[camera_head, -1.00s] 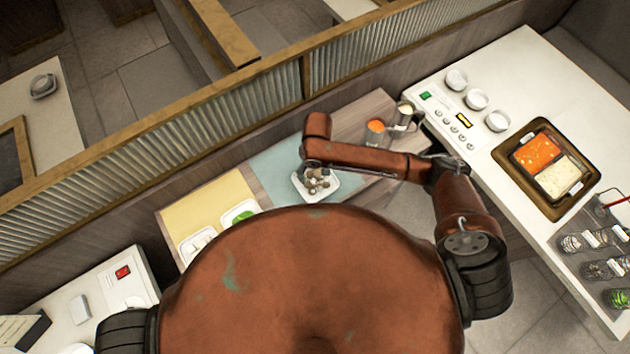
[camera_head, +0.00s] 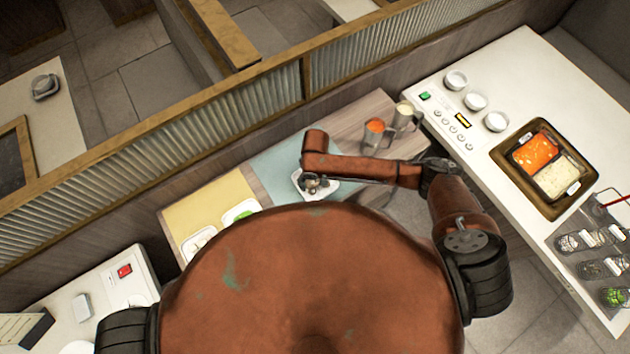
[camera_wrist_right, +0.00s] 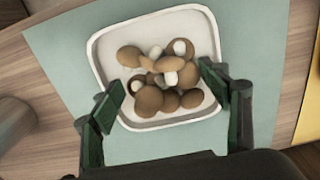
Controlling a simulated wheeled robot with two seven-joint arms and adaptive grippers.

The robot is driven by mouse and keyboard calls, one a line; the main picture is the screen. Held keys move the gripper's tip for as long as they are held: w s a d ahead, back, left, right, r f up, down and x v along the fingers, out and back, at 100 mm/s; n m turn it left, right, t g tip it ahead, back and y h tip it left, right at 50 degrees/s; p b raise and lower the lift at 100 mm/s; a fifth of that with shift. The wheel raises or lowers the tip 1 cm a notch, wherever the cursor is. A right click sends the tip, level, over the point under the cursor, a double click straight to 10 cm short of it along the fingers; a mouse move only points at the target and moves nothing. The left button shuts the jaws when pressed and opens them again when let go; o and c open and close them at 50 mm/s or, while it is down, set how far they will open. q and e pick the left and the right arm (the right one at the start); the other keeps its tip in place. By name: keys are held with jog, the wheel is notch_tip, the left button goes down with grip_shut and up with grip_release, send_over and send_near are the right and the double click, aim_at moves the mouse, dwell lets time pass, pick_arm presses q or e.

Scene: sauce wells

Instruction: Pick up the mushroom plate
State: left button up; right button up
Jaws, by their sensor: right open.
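The mushroom plate is a white, rounded square plate (camera_wrist_right: 103,52) heaped with brown mushrooms (camera_wrist_right: 165,75). In the head view the plate (camera_head: 328,188) lies on the blue-green mat, partly hidden by my right arm. My right gripper (camera_wrist_right: 163,105) is open in the right wrist view. Its two dark green fingers stand apart at the near left and near right of the plate, over its near part. I cannot tell whether they touch it. In the head view the right gripper (camera_head: 309,184) is over the plate's left part. My left gripper is not in view.
A blue-green mat (camera_head: 270,170) and a yellow mat (camera_head: 190,215) cover the table. A plate with green food (camera_head: 240,212) and another white plate (camera_head: 199,242) stand left. Two metal jugs, one with orange contents (camera_head: 375,135), stand at the back right. A slatted partition (camera_head: 200,130) runs behind.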

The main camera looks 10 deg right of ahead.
jog(key=shift+c, duration=0.2)
jog(key=shift+f, duration=0.1)
jog(key=c, duration=1.1)
jog(key=shift+c, duration=0.7)
